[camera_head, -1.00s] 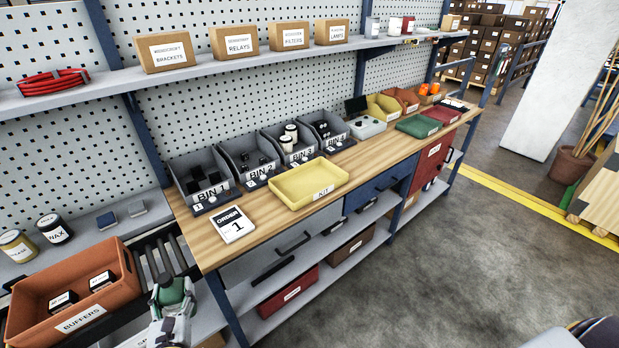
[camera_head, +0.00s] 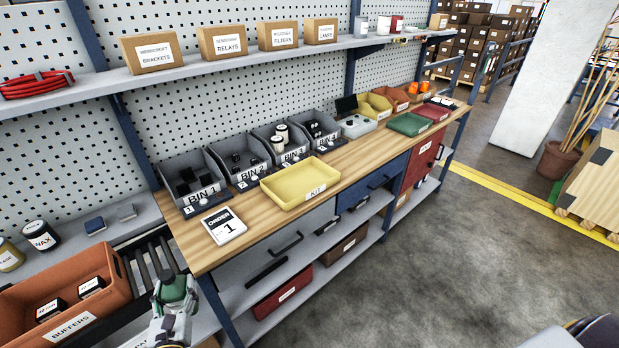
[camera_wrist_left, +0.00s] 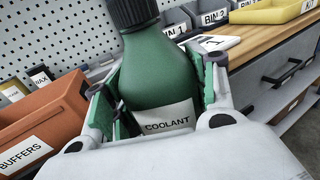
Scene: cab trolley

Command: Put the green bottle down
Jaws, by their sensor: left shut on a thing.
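The green bottle (camera_wrist_left: 158,75) fills the middle of the left wrist view. It has a black cap and a white label reading COOLANT. My left gripper (camera_wrist_left: 157,95) is shut on it, with a finger on each side. In the head view the left gripper (camera_head: 174,298) is at the lower left, in front of the roller rack and left of the wooden bench; the bottle (camera_head: 172,288) shows there only as a small green part. The bottle's lower end is hidden by the gripper. My right gripper is not in view.
The orange BUFFERS crate (camera_head: 118,300) stands left of the gripper. The wooden bench (camera_head: 200,258) holds an ORDER 1 card (camera_head: 223,226), a yellow KIT tray (camera_head: 300,184) and several grey bins. A grey shelf (camera_head: 152,214) is behind the rollers.

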